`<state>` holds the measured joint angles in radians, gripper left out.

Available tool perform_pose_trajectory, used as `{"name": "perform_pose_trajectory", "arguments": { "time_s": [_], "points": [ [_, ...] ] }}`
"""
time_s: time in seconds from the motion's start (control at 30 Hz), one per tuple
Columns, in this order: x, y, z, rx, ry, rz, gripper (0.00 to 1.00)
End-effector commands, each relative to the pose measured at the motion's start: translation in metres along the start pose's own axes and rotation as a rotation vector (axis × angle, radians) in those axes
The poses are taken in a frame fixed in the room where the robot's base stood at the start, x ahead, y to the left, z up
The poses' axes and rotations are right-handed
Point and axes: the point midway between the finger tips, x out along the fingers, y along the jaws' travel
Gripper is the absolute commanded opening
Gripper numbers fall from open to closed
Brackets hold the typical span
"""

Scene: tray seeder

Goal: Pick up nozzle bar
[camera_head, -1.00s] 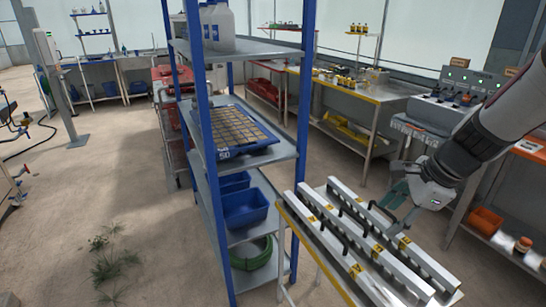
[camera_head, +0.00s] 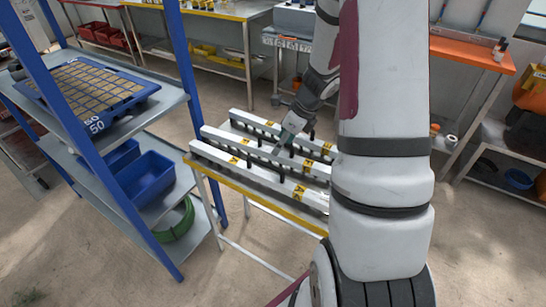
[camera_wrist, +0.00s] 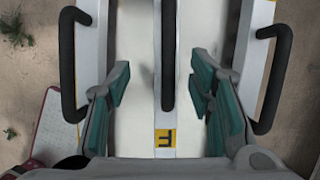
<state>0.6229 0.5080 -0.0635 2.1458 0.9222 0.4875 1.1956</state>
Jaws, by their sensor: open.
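Three pale nozzle bars lie side by side on a small yellow-edged table: a back bar (camera_head: 262,123), a middle bar (camera_head: 222,137) and a front bar (camera_head: 215,155). Each has black handles and yellow labels. My gripper (camera_head: 285,143) points down over the bars. In the wrist view my gripper (camera_wrist: 160,90) is open, with teal pads on either side of the black handle (camera_wrist: 168,50) of the central bar. There are gaps between the pads and the handle. The neighbouring bars' handles (camera_wrist: 68,65) lie just outside the fingers. My arm hides the bars' right ends in the head view.
A blue-posted shelf (camera_head: 187,95) stands close on the left, holding a seed tray (camera_head: 140,104) and a blue bin (camera_head: 150,185). An orange-topped bench (camera_head: 465,53) is on the right. Bare floor shows in front of the table.

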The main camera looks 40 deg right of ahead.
Motion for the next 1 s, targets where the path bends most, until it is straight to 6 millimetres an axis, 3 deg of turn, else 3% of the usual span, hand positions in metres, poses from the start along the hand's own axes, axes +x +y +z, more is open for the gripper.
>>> {"name": "perform_pose_trajectory", "arguments": {
  "time_s": [0.3,0.6,0.93,1.0],
  "points": [
    [0.026,-0.002,0.0,0.0,0.0,0.0,0.48],
    [0.066,-0.008,0.0,0.0,0.0,0.001,0.48],
    [0.071,-0.008,0.001,-0.003,0.0,-0.001,0.48],
    [0.071,-0.008,0.001,-0.003,0.0,-0.001,0.32]
  ]
}}
